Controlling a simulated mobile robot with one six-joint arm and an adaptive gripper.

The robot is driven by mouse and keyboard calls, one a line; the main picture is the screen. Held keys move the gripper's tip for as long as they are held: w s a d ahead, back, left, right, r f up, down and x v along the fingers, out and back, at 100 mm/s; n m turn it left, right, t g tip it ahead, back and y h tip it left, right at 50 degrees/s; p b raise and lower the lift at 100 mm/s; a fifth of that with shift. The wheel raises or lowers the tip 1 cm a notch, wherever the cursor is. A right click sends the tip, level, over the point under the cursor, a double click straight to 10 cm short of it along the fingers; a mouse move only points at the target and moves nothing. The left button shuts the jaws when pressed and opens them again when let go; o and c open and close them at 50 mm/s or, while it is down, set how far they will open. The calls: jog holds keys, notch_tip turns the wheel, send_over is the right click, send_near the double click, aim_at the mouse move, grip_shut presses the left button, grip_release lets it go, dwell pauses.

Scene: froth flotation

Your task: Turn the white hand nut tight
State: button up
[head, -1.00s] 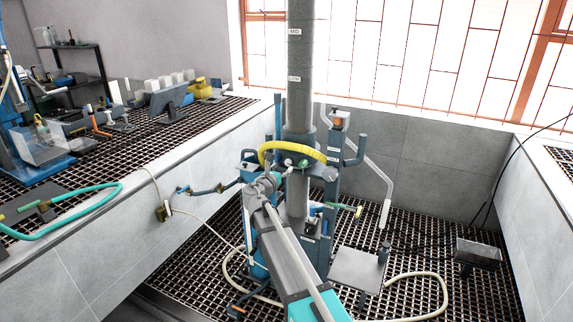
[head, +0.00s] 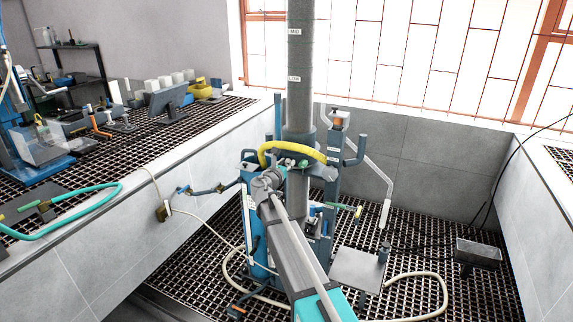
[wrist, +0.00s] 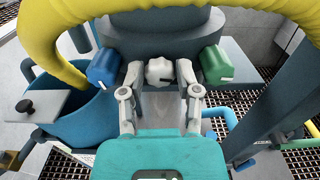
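The white hand nut (wrist: 160,72) sits on the front of a dark grey round fitting (wrist: 160,38), between a blue hand nut (wrist: 104,67) and a green hand nut (wrist: 215,65). In the wrist view my gripper (wrist: 160,76) has one finger on each side of the white nut. A gap shows between each fingertip and the nut, so it looks open around it; contact is not visible. In the head view my arm reaches the column (head: 300,90), and it hides the white nut and my gripper's fingers.
A thick yellow hose (wrist: 55,40) arches over the nuts; it also shows in the head view (head: 290,150). A blue tank with a black-knobbed grey lid (wrist: 45,105) stands at the left. A dark blue upright (wrist: 285,95) stands close at the right. Grating floor lies below.

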grip_shut()
jog(key=shift+m, duration=0.4)
jog(key=m, duration=1)
jog(key=shift+m, duration=0.3)
jog(key=shift+w+m, duration=0.2)
jog(key=shift+m, duration=1.8)
